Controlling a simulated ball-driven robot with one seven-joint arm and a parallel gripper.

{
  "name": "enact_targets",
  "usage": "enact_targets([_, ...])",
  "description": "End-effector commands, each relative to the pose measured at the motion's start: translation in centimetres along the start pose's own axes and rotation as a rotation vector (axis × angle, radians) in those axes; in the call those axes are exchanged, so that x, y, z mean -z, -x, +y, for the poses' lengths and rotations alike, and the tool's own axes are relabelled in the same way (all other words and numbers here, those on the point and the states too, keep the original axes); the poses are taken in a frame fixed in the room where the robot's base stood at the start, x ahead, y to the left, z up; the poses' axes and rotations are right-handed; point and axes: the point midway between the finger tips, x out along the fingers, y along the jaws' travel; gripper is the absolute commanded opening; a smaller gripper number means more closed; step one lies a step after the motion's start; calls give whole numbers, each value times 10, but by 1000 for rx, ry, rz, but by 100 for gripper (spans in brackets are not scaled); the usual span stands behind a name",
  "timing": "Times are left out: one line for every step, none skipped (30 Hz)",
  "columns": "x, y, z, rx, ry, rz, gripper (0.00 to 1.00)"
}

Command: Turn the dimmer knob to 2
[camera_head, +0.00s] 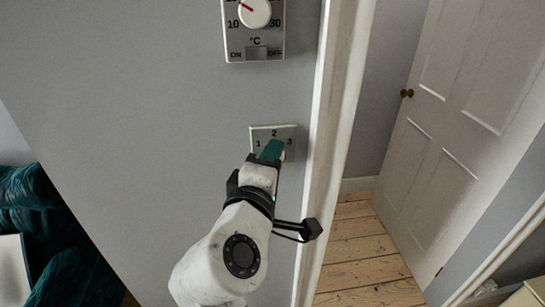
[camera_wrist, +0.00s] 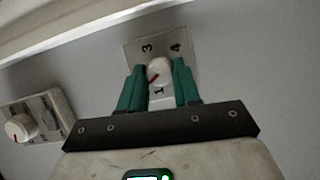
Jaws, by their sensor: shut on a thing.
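The dimmer is a small metal plate (camera_head: 287,131) on the grey wall with numbers 1, 2 and 3 showing in the head view. In the wrist view the plate (camera_wrist: 184,58) shows 3 and 4 at the top and 1 below. Its round white knob (camera_wrist: 160,68) has a red mark pointing to the lower left, toward the left finger. No number shows where the mark points; the left finger covers that part. My gripper (camera_wrist: 160,82) has its teal fingers on both sides of the knob, shut on it. In the head view my gripper (camera_head: 272,150) hides most of the knob.
A thermostat (camera_head: 236,40) with a white dial and an on/off switch is above; it also shows in the wrist view (camera_wrist: 42,112). A white door frame (camera_head: 335,110) stands close on the right. Beyond it is a white door (camera_head: 440,130). A dark teal sofa (camera_head: 60,230) is at lower left.

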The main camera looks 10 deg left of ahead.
Motion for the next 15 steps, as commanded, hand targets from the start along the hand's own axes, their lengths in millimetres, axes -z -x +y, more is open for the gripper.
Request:
enact_targets([-1, 0, 1, 20, -40, -3, 2])
enact_targets([0, 0, 1, 31, -67, -2, 2])
enact_targets([0, 0, 1, 45, -100, -2, 2])
enact_targets([0, 0, 1, 57, -126, -2, 2])
enact_targets([0, 0, 2, 67, -151, -2, 2])
enact_targets([0, 0, 2, 79, -183, -2, 2])
enact_targets([0, 0, 2, 90, -208, -2, 2])
enact_targets([-1, 0, 2, 99, -230, -3, 2])
enact_targets([-1, 0, 2, 112, -261, -3, 2])
enact_targets([-1, 0, 2, 121, -281, -3, 2])
enact_targets([-1, 0, 3, 129, -302, -4, 2])
enact_targets([-1, 0, 2, 141, -328, -4, 2])
enact_targets([-2, -1, 2, 148, -347, -4, 2])
enact_targets([-2, -1, 3, 155, -364, -5, 2])
enact_targets([-2, -1, 3, 164, -387, -4, 2])
